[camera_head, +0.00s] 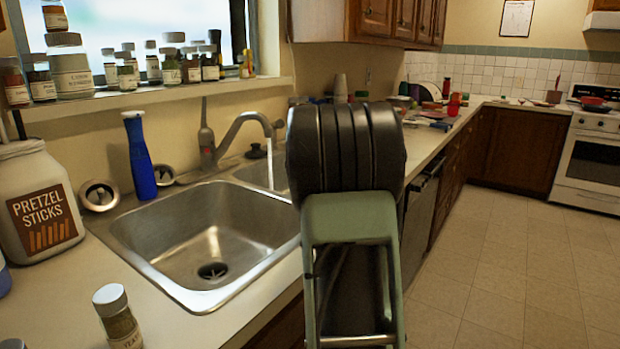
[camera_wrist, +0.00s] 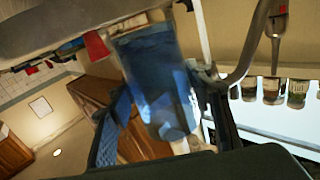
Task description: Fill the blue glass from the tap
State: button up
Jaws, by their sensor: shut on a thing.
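In the wrist view, which looks turned over, a see-through blue glass (camera_wrist: 158,75) sits between the two fingers of my gripper (camera_wrist: 160,95). My gripper is shut on it. The curved metal tap (camera_wrist: 242,62) shows close beside the glass. In the head view the tap (camera_head: 238,127) arches over the sink, and a thin stream of water (camera_head: 270,165) falls from its spout. My arm blocks the gripper and the glass in the head view. I cannot tell whether water enters the glass.
The steel sink basin (camera_head: 170,238) is empty. A blue bottle (camera_head: 138,157) stands behind it, a pretzel jar (camera_head: 20,165) to its left, and a spice jar (camera_head: 117,318) at the front. Several spice jars line the window sill (camera_head: 170,97). Clutter covers the counter beyond my arm.

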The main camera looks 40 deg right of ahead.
jog(key=shift+d+f+b, duration=0.1)
jog(key=shift+d+b, duration=0.4)
jog(key=shift+d, duration=0.75)
jog(key=shift+w+a+f, duration=0.1)
jog(key=shift+w+f, duration=0.05)
jog(key=shift+w, duration=0.3)
jog(key=shift+w+a+f, duration=0.1)
jog(key=shift+w+f, duration=0.05)
jog(key=shift+w, duration=0.25)
jog(key=w+a+f, duration=0.1)
jog(key=w+a, duration=0.1)
jog(key=w, duration=0.4)
jog(key=w+a+f, duration=0.2)
jog(key=w, duration=0.5)
jog(key=shift+w+a+f, duration=0.2)
jog(key=shift+a+f, duration=0.05)
jog(key=shift+a, duration=0.05)
jog(key=s+d+b, duration=0.2)
jog(key=s+b, duration=0.1)
jog(key=s, duration=0.3)
jog(key=shift+r, duration=0.15)
